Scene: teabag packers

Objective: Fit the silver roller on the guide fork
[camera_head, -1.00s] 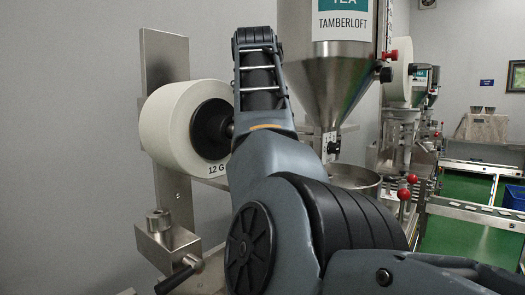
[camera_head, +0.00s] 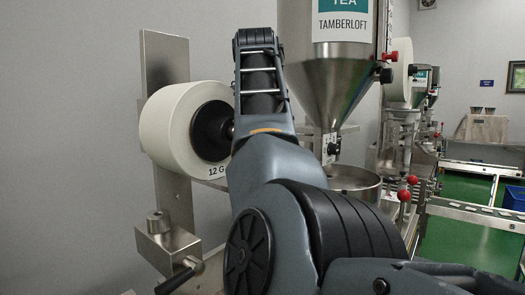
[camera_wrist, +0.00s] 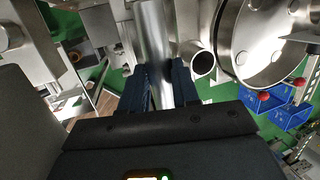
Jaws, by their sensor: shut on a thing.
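The silver roller (camera_wrist: 153,32) is a smooth, shiny cylinder in the wrist view. It runs from the top edge down between the two dark blue fingers of my gripper (camera_wrist: 162,78). My gripper is shut on the roller, with a finger on each side. The roller's far end is out of the picture. In the head view my arm hides the gripper and the roller. I cannot clearly make out the guide fork in either view.
A white paper reel (camera_head: 180,128) hangs on a steel upright at left. A steel hopper (camera_head: 330,80) stands behind my arm. In the wrist view, an open-ended metal tube (camera_wrist: 201,64) and a round metal pan (camera_wrist: 262,50) lie close right of the roller. Blue crates (camera_wrist: 280,108) stand farther right.

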